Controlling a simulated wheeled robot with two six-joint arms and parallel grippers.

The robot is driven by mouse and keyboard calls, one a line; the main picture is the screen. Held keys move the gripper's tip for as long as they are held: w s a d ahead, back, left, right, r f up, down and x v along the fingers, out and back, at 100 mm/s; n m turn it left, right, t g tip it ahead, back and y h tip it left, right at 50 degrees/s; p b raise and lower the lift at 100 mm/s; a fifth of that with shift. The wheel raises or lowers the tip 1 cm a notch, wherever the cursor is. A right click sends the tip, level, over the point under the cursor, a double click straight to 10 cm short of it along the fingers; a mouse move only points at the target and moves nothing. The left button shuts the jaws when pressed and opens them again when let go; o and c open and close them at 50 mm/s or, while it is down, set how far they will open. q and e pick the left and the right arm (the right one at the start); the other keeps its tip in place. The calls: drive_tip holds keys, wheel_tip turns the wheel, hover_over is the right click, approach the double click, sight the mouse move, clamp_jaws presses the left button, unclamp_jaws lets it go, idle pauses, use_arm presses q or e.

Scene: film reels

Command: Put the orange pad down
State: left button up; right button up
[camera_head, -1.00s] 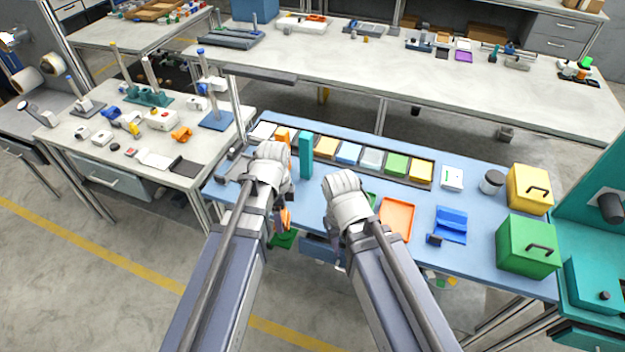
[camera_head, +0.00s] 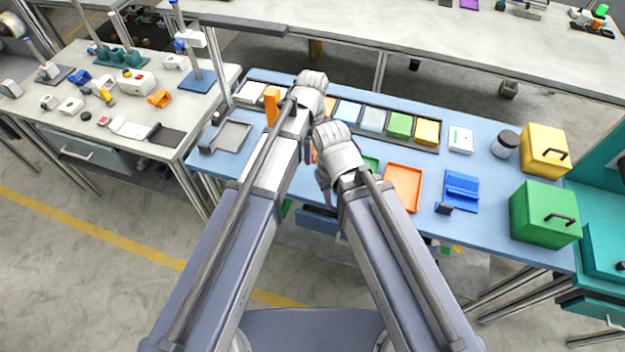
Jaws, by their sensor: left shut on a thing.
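My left gripper (camera_head: 309,152) reaches over the blue-topped bench and is shut on the orange pad (camera_head: 315,154). Only a small orange sliver of the pad shows between my two wrists; the rest is hidden. I cannot tell whether it touches the bench. My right gripper (camera_head: 325,188) is close beside it on the right, pointing down; its fingers are mostly hidden behind its wrist, so its opening is unclear. A flat orange tray (camera_head: 403,187) lies on the bench to the right of my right gripper.
A long dark rack (camera_head: 433,150) holds coloured pads along the bench's back. An upright orange block (camera_head: 271,106) stands at its left. A grey tray (camera_head: 228,136) lies far left. A blue holder (camera_head: 460,190), green box (camera_head: 545,213) and yellow box (camera_head: 543,150) stand at right.

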sight(312, 176)
use_arm(q)
drive_tip(key=shift+f+b, duration=5.1)
drive_tip(key=shift+r, duration=0.15)
drive_tip(key=o, duration=1.1)
drive_tip(key=shift+o, duration=0.2)
wheel_tip(312, 176, up, 12)
drive_tip(key=p, duration=1.2)
